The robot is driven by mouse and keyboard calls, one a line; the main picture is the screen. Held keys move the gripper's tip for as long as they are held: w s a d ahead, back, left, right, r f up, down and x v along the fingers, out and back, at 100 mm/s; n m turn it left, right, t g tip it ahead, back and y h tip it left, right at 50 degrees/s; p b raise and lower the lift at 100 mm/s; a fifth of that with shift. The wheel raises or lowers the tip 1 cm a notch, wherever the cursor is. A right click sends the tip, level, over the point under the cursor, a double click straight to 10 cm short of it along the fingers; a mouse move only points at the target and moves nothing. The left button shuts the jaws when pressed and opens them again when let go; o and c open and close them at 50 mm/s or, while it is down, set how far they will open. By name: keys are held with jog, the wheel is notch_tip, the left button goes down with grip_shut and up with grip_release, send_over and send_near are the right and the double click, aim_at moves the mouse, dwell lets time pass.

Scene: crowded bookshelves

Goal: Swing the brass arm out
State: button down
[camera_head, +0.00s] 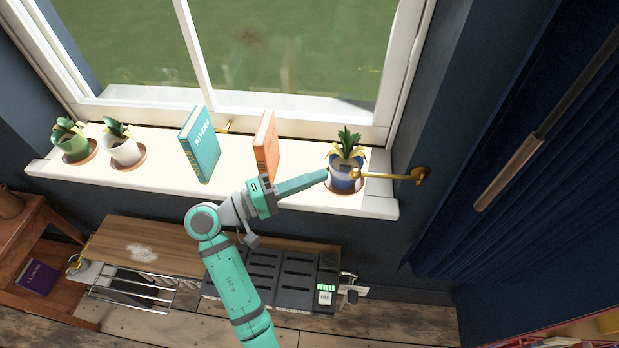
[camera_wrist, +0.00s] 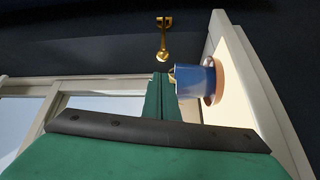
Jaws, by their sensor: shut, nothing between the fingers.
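The brass arm (camera_head: 395,177) is fixed to the dark wall right of the window. In the head view it reaches left from its wall plate, its end near the blue potted plant. In the wrist view the brass arm (camera_wrist: 162,52) shows beyond my fingertips, looking short and end-on. My gripper (camera_head: 325,174) is shut and empty, its tip just left of the blue pot and a little left of the brass arm's end. In the wrist view my gripper (camera_wrist: 160,78) points towards the arm and pot. I cannot tell whether it touches either.
The blue pot (camera_head: 344,178) stands on a saucer at the white sill's right end. An orange book (camera_head: 266,146), a teal book (camera_head: 200,145) and two potted plants stand further left. A dark curtain (camera_head: 500,150) hangs at right. A wooden bench (camera_head: 150,240) lies below.

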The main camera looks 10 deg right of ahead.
jog(key=x, duration=0.6)
jog(key=shift+w+d, duration=0.2)
jog(key=shift+d, duration=0.2)
jog(key=shift+s, duration=0.1)
